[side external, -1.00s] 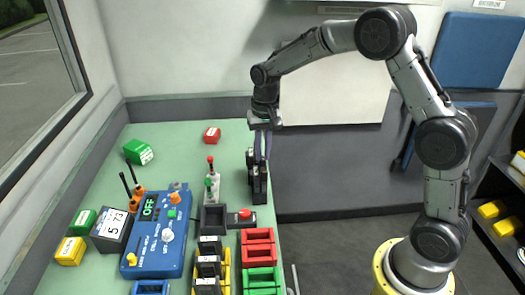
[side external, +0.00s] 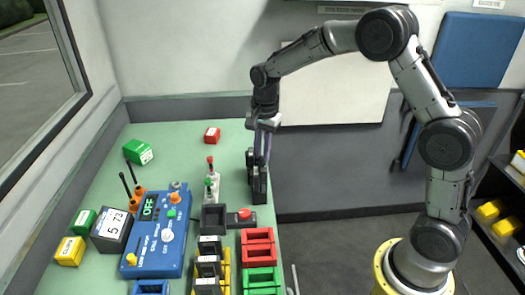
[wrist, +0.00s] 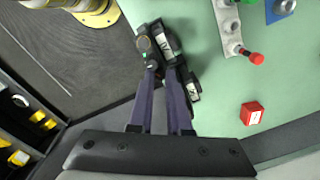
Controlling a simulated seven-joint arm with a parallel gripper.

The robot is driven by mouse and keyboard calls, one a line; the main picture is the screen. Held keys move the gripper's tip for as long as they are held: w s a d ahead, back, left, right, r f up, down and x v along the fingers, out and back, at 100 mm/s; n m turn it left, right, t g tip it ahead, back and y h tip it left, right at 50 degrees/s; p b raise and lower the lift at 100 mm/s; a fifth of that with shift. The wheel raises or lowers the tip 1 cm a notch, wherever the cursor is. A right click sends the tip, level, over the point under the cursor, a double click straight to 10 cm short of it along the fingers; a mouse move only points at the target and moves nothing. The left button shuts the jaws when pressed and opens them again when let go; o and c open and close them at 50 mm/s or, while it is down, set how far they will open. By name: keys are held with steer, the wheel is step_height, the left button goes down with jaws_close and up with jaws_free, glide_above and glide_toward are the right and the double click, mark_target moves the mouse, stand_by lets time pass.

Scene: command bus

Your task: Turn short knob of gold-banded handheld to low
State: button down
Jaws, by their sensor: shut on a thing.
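Black handheld units (side external: 259,186) stand at the right edge of the green bench in the side view. In the wrist view a black handheld (wrist: 167,36) with a white label lies just beyond my fingertips. I cannot make out a gold band on it. My gripper (wrist: 163,69) points down, with its two long purple fingers straddling the top of the handheld. It is shut on a small dark part there, seemingly a knob, which the fingertips mostly hide. In the side view my gripper (side external: 261,165) is at the top of these units. The knob's setting cannot be read.
A switch post with red and green tips (side external: 211,185) is close by. Red trays (side external: 257,250) are in front. A red block (side external: 212,135) lies behind.

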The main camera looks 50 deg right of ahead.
stand_by(0.5)
steer(key=c, duration=0.8)
jaws_free()
steer(key=shift+c, duration=0.2)
step_height(320, 180, up, 14)
steer(key=shift+s, duration=0.25)
steer(key=shift+d+f, duration=0.1)
